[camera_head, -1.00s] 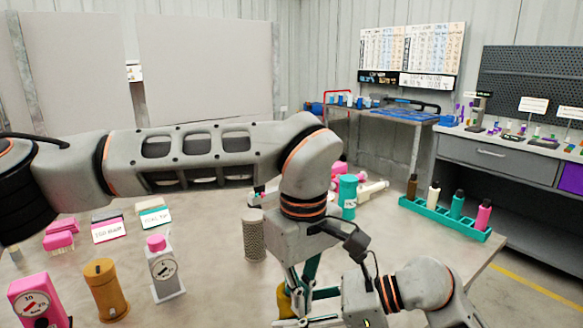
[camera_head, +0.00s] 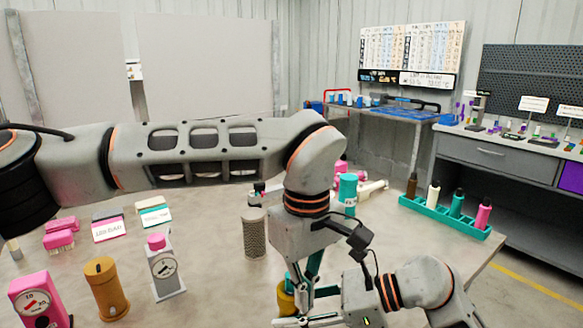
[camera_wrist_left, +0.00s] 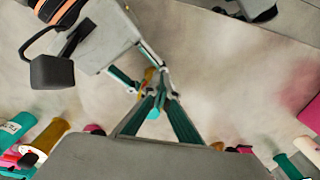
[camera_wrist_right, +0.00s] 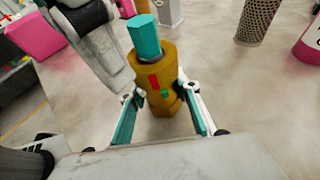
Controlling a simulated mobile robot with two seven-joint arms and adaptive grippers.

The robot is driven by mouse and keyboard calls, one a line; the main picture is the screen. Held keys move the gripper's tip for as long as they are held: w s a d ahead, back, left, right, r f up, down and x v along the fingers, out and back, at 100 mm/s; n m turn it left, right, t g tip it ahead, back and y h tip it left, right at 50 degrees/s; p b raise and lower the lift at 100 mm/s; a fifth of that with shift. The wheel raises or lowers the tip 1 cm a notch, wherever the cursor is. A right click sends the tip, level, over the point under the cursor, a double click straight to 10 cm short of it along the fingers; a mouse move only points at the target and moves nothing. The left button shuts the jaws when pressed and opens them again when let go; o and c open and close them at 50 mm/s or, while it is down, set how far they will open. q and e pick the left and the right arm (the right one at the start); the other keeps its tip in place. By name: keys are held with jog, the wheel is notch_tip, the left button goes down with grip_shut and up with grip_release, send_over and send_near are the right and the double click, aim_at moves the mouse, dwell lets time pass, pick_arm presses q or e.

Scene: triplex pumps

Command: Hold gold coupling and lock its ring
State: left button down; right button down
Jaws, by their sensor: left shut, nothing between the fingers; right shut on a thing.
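The gold coupling (camera_wrist_right: 153,90) stands upright in the right wrist view. It has a teal six-sided top and small red and green marks on its side. My right gripper (camera_wrist_right: 160,97) is shut around its body, one finger on each side. In the head view the coupling (camera_head: 287,302) is partly hidden behind the grippers. My left gripper (camera_head: 300,285) points down close above and beside it, shut with nothing held. In the left wrist view its teal fingers (camera_wrist_left: 158,85) come near a bit of gold (camera_wrist_left: 149,75). Whether they touch the ring is hidden.
A grey mesh cylinder (camera_head: 254,234) stands just left of the grippers. A white unit with a dial (camera_head: 165,270), an orange-brown cylinder (camera_head: 106,288) and a pink unit (camera_head: 40,300) stand further left. A teal rack (camera_head: 445,218) of bottles is at right. Table between is clear.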

pick_arm(q)
jog(key=shift+w+d+f, duration=0.1)
jog(key=shift+w+d, duration=0.05)
jog(key=shift+w, duration=0.15)
pick_arm(e)
jog(key=shift+f, duration=0.45)
pick_arm(q)
notch_tip(320, 180, up, 6)
jog(key=shift+s+d, duration=0.3)
jog(key=shift+s, duration=0.1)
pick_arm(e)
jog(key=c, duration=1.5)
grip_release()
jog(key=shift+o, duration=0.4)
jog(key=shift+r, duration=0.1)
jog(key=shift+r, duration=0.15)
